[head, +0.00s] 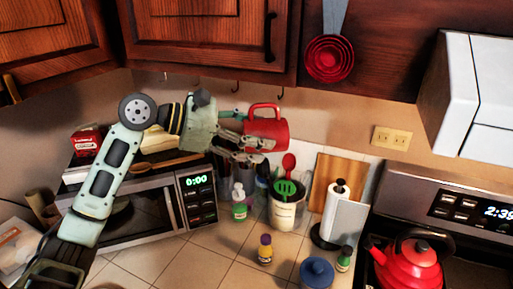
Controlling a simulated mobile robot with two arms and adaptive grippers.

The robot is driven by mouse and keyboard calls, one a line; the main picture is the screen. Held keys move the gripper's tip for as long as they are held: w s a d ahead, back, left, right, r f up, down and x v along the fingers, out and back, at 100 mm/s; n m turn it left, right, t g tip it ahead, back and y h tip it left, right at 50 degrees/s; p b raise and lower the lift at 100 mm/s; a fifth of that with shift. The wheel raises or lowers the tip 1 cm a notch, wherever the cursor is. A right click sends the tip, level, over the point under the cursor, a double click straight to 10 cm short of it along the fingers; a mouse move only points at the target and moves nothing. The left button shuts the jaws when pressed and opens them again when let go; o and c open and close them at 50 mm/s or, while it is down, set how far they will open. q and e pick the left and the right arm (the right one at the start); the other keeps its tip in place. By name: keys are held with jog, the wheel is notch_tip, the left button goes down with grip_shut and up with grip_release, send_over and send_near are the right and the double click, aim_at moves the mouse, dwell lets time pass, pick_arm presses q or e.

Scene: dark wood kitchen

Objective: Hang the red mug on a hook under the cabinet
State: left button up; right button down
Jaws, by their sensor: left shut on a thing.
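The red mug (268,132) is held in the air below the cabinet (200,35), with its handle pointing up. My left gripper (246,138) is shut on the mug from the left side. One dark hook (281,94) hangs under the cabinet just above and right of the mug handle. Another hook (236,88) hangs farther left, above the gripper. The handle and the hooks appear apart, though the depth between them is hard to tell. My right gripper is not in view.
Below the mug stand a utensil crock (284,214), a soap bottle (239,203) and a paper towel roll (343,222). A microwave (140,212) is at left. Red measuring cups (330,58) hang at right. A red kettle (408,264) sits on the stove.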

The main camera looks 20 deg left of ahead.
pick_arm(q)
jog(key=shift+w+d+r, duration=0.1)
jog(key=shift+w+r, duration=0.15)
jog(key=shift+w, duration=0.35)
jog(key=w+f, duration=0.1)
jog(key=w, duration=0.8)
jog(key=shift+w+d+f, duration=0.15)
jog(key=shift+w, duration=0.1)
dwell(0.4)
dwell(0.5)
jog(key=o, duration=1.5)
